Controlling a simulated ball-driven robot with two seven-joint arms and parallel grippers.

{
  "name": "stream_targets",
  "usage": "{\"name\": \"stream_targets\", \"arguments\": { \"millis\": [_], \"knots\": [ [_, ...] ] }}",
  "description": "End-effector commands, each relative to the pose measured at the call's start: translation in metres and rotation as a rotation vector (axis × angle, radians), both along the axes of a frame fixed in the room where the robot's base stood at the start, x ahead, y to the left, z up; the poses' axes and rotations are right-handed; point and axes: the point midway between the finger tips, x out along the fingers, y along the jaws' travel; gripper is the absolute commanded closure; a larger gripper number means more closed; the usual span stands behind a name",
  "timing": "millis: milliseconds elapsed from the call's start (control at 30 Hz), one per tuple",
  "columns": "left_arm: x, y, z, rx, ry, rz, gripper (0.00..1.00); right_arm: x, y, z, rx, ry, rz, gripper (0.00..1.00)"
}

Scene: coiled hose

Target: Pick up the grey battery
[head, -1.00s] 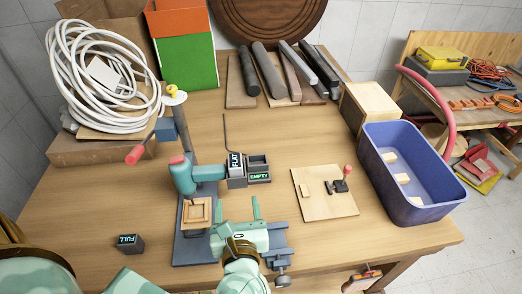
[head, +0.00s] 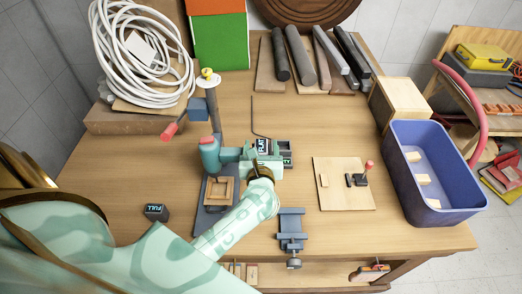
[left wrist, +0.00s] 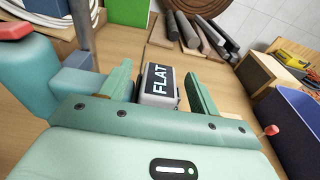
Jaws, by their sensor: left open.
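A grey battery block with a dark FLAT label (head: 262,145) stands in the middle of the table, at the teal drill-like tool's right. It also shows in the left wrist view (left wrist: 160,83), between the two fingers. My left gripper (left wrist: 155,72) is open around it, with a gap visible on the right side; contact on the left cannot be told. In the head view my left gripper (head: 258,158) covers the block's lower part and most of its holder. A second dark grey block labelled FULL (head: 156,212) lies on the table at the left. My right gripper is not in view.
The teal tool (head: 209,154) stands close left of my gripper, by a post. A vise (head: 291,228) is at the front edge. A wooden board (head: 345,190) with a red-knobbed lever and a blue bin (head: 441,205) lie right. A white hose coil (head: 120,60) sits back left.

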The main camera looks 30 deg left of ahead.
Motion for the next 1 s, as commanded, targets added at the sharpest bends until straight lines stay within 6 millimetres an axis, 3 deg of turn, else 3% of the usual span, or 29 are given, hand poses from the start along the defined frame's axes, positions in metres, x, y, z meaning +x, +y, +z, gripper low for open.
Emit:
{"name": "stream_targets", "arguments": {
  "millis": [300,500,800,1000],
  "knots": [
    [0.007,0.005,-0.002,0.001,0.001,0.0,0.38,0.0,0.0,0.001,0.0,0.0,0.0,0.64],
    [0.007,0.005,-0.002,0.001,0.001,0.0,0.94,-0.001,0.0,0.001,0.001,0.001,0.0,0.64],
    [0.007,0.005,0.002,0.0,-0.001,0.0,0.95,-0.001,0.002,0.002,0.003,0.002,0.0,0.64],
    [0.008,0.004,0.04,-0.003,-0.007,0.001,0.95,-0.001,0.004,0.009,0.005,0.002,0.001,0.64]
  ]
}}
